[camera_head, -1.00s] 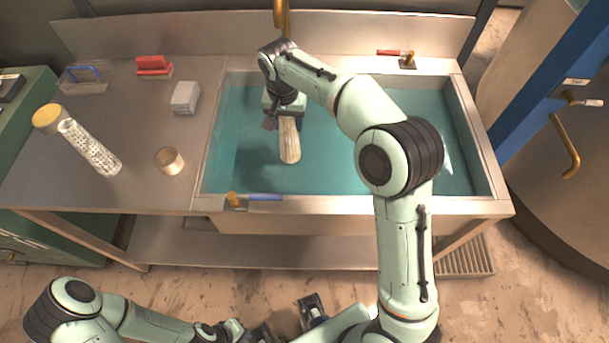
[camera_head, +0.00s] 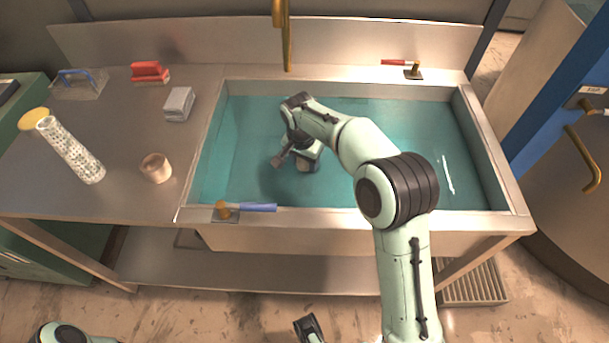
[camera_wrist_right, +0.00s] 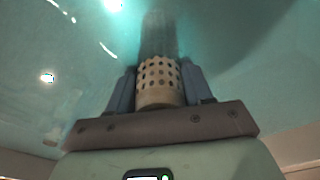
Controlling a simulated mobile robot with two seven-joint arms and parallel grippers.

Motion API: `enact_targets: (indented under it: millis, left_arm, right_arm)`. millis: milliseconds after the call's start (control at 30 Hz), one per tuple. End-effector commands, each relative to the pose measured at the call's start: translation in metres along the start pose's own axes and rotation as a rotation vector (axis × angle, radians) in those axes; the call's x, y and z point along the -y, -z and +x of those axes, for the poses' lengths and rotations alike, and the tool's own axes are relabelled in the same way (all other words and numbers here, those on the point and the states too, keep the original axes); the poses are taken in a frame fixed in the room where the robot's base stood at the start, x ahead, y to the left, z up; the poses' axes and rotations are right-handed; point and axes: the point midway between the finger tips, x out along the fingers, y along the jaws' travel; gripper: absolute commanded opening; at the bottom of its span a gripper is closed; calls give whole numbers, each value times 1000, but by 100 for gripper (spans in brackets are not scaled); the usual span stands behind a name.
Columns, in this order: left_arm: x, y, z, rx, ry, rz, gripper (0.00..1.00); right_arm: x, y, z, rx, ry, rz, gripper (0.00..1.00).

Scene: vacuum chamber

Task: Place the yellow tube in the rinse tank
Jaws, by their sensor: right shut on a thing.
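My right gripper (camera_head: 297,158) is over the rinse tank (camera_head: 330,218), low at the water. It is shut on a pale yellowish perforated tube (camera_head: 306,166), mostly hidden by the gripper in the head view. In the right wrist view the tube (camera_wrist_right: 158,82) sits between the two fingers (camera_wrist_right: 160,88). Its far part looks dim and blue-green, as if under the water. Of my left arm only bits show at the bottom edge. A dark piece there (camera_head: 309,328) may be its gripper; its opening cannot be made out.
A brass spout (camera_head: 285,35) hangs behind the tank. Valves with blue (camera_head: 250,208) and red (camera_head: 398,62) handles sit on its rim.

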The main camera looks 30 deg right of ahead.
Motion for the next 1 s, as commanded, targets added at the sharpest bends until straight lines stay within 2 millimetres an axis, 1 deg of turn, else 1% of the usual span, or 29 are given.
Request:
enact_targets:
  millis: [67,300,400,700,833,867,900,933,1000]
  left_arm:
    - [0,0,1,-1,-1,0,0]
    - [1,3,6,-9,-2,1,0]
    - [1,4,7,-11,-3,1,0]
    - [1,4,7,-12,-3,2,0]
    - [1,5,8,-14,-3,2,0]
    - [1,5,8,-14,-4,2,0]
    - [1,5,8,-14,-4,1,0]
    - [1,5,8,-14,-4,2,0]
    - [1,5,8,-14,-4,2,0]
  right_arm:
    - [0,-1,7,0,-1,0,5]
    - [0,-6,48,2,-3,-1,5]
    - [0,-7,57,0,-1,0,5]
    - [0,-7,58,0,1,0,5]
    - [0,-8,62,0,0,-1,5]
    - [0,-8,61,0,0,-1,60]
    - [0,-8,61,0,1,-1,73]
    - [0,-8,61,0,1,-1,76]
    - [0,-8,61,0,1,-1,76]
